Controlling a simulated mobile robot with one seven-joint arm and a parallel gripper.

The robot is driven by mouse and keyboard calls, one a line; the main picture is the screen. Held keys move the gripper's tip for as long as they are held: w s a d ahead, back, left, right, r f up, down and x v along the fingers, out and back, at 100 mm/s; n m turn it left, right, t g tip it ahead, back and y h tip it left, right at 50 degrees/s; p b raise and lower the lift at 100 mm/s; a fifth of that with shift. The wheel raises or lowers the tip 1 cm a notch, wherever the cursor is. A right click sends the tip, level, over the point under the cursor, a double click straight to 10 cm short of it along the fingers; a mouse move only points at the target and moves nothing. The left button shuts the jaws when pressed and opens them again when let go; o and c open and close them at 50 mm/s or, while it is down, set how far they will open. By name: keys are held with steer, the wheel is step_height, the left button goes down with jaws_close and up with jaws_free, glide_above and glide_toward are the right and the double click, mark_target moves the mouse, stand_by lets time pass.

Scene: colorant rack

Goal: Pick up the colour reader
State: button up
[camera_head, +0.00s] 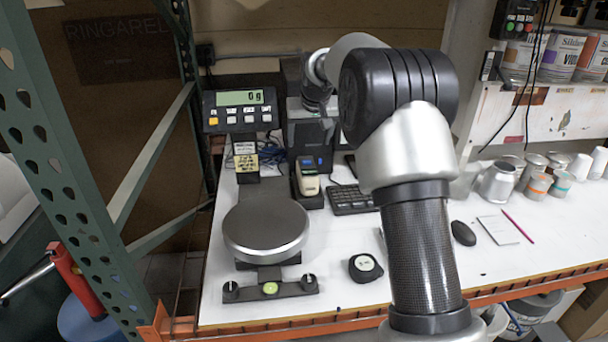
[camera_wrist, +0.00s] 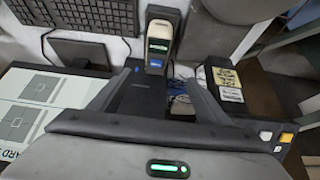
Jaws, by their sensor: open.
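The colour reader (camera_head: 308,182), a small cream and dark handheld device, sits upright in a black dock on the white bench, left of the keyboard. In the wrist view the reader (camera_wrist: 158,38) shows at the top centre, its cream body in the dark dock. My gripper (camera_wrist: 158,80) is open, its two dark fingers spread at either side of the picture's middle. The reader appears beyond the fingertips, between their lines, and nothing is held. In the head view my gripper is hard to make out against the dark equipment behind the dock.
A scale with a round pan (camera_head: 266,231) and a display (camera_head: 240,110) reading 0 g stands to the left. A keyboard (camera_head: 352,199), tape measure (camera_head: 365,267) and mouse (camera_head: 463,233) lie nearby. Several cans stand at right.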

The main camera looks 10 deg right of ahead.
steer(key=p, duration=0.2)
glide_toward(307, 164)
steer(key=x, duration=0.5)
steer(key=shift+a+f, duration=0.3)
steer(key=shift+d+p+x, duration=0.2)
steer(key=shift+p+x, duration=0.05)
steer(key=shift+x, duration=1.1)
steer(key=shift+d+p+x, duration=0.15)
steer(key=shift+p+x, duration=0.05)
steer(key=shift+x, duration=1.15)
steer(key=c, duration=1.4)
steer(key=shift+r, duration=0.1)
steer(key=shift+c, duration=1.4)
steer(key=shift+r, duration=0.1)
